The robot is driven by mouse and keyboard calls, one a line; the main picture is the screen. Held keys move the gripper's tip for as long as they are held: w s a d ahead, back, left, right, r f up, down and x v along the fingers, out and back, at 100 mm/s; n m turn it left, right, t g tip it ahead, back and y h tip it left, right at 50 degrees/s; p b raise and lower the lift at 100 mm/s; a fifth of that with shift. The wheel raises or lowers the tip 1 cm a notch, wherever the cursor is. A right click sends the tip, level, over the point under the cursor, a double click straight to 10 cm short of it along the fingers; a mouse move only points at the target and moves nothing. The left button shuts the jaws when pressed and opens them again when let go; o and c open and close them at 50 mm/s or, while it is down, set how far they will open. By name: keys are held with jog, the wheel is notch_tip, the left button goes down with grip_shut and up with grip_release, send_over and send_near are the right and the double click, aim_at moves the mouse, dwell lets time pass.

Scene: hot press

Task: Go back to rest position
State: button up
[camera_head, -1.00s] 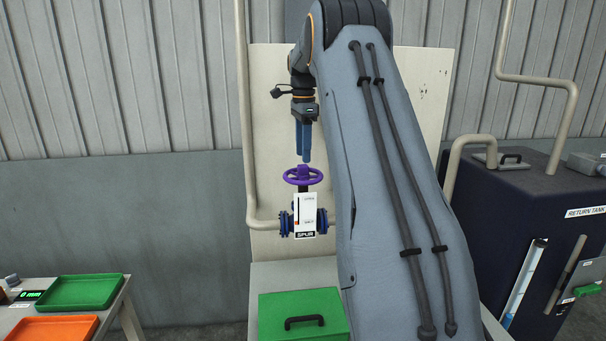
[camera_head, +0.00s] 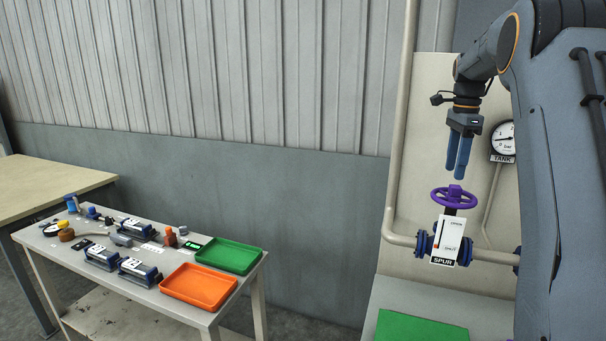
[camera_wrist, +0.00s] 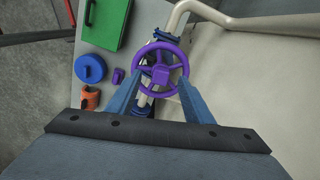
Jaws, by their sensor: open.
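My gripper (camera_head: 459,155) has two blue fingers and points downward at the right of the head view. It is open and empty. It hangs above a purple handwheel (camera_head: 454,197) on the valve marked SPUR, with a gap between the fingertips and the wheel. In the wrist view my gripper (camera_wrist: 164,92) shows its fingers spread apart at the bottom, with the purple handwheel (camera_wrist: 161,67) just beyond them. A white plate (camera_head: 447,240) with a SPUR label sits below the wheel.
A table at left holds an orange tray (camera_head: 199,288), a green tray (camera_head: 227,256) and several blue parts. A pressure gauge (camera_head: 503,138) marked TANK stands right of my gripper. A pipe (camera_head: 398,130) runs up the panel. A green box (camera_head: 420,328) lies below the valve.

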jog(key=s+a+f+n+b, duration=0.3)
jog(key=s+a+f+n, duration=0.15)
jog(key=a+f, duration=0.4)
jog(key=s+a+f+n+b, duration=0.35)
jog(key=a+f+n, duration=0.25)
jog(key=a+f, duration=0.3)
jog(key=s+a+f+n+b, duration=0.1)
jog(key=s+a+f+n, duration=0.2)
jog(key=s, duration=0.3)
jog(key=s+a+f+n+t+b, duration=0.1)
jog(key=s+a+f+n, duration=0.2)
jog(key=s+a+f, duration=0.2)
jog(key=s+a+f+n+b, duration=0.2)
jog(key=s+a+f+n, duration=0.2)
jog(key=s, duration=0.5)
jog(key=shift+a+f, duration=0.15)
jog(key=shift+f, duration=0.4)
jog(key=shift+w, duration=0.1)
